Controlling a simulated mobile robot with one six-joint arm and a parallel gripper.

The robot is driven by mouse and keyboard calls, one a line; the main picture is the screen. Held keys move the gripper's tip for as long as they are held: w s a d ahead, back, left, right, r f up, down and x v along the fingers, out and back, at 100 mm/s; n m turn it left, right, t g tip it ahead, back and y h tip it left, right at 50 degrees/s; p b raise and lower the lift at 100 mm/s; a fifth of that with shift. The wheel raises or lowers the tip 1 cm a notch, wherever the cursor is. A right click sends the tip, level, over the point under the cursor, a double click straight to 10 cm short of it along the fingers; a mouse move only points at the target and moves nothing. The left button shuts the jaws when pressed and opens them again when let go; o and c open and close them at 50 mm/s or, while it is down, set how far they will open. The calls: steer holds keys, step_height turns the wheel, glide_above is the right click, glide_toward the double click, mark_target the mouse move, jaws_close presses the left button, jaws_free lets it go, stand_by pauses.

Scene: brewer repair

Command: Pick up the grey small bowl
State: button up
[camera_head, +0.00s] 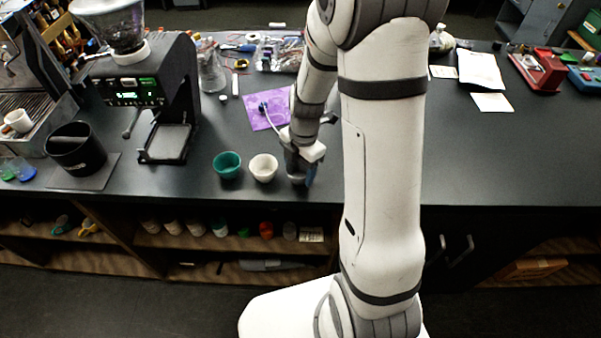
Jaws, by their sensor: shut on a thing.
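The grey small bowl (297,182) is at the front part of the dark counter, right of a white bowl (263,168). It is small here and partly covered by my gripper. My gripper (303,175) points down at it and is shut on it. I cannot tell whether the bowl touches the counter or is just above it. A green bowl (227,165) stands left of the white bowl.
A grinder (150,85) and a black bin (76,150) stand at the left. A purple mat (262,112) lies behind the bowls. Papers (480,70) and a red device (538,70) lie at the right. The right front counter (500,160) is clear.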

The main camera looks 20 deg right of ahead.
steer(key=shift+c, duration=1.2)
steer(key=shift+r, duration=0.15)
